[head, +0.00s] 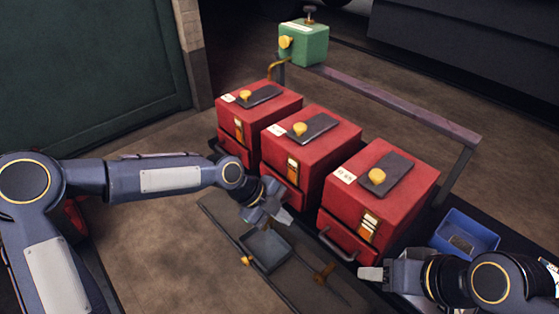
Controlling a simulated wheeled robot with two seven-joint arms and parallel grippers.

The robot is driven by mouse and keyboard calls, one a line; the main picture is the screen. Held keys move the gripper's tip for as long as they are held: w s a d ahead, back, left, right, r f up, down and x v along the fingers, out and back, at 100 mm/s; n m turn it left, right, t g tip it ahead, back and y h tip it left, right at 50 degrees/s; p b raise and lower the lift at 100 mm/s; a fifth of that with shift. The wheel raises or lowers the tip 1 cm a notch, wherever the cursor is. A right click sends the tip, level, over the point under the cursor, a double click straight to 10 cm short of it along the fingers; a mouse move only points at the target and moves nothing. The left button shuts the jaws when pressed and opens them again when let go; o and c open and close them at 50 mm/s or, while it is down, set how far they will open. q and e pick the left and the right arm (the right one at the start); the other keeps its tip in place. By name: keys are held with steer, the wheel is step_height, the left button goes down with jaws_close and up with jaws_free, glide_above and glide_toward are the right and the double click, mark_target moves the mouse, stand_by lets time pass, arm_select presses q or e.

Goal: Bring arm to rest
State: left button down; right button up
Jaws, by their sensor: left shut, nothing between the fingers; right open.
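My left arm comes in from the left, and its gripper (281,215) points down and right in front of the middle red box (311,153). That gripper is shut with nothing in it. My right gripper (371,284) is at the lower right, in front of the right red box (375,200). It points left and is open, though its fingers are seen edge-on and partly hidden by its own body. Both grippers appear apart from the boxes.
A left red box (257,118) completes the row. A green box (304,43) stands behind on a rail (390,101). A blue bin (467,236) is at the right. Open floor (165,240) lies left.

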arm_select(q)
steer(key=s+a+r+n+t+y+p, duration=0.2)
steer(key=s+a+r+n+p, duration=0.15)
steer(key=a+r+n, duration=0.45)
steer(key=s+a+r+n+t+y+p, duration=0.15)
steer(key=s+a+r+n, duration=0.3)
steer(key=a, duration=0.55)
steer(key=s+a+r+n+t+p, duration=0.1)
steer(key=s+a+r+n+p, duration=0.1)
steer(key=s+n, duration=0.4)
steer(key=s+a+r+n+t+p, duration=0.1)
steer(key=s+a+r+n+p, duration=0.1)
steer(key=s+a+r+n, duration=0.2)
steer(key=s+a+n, duration=0.1)
steer(key=s+n, duration=0.2)
steer(key=n, duration=0.3)
steer(key=shift+r+p, duration=0.3)
steer(key=shift+r, duration=0.1)
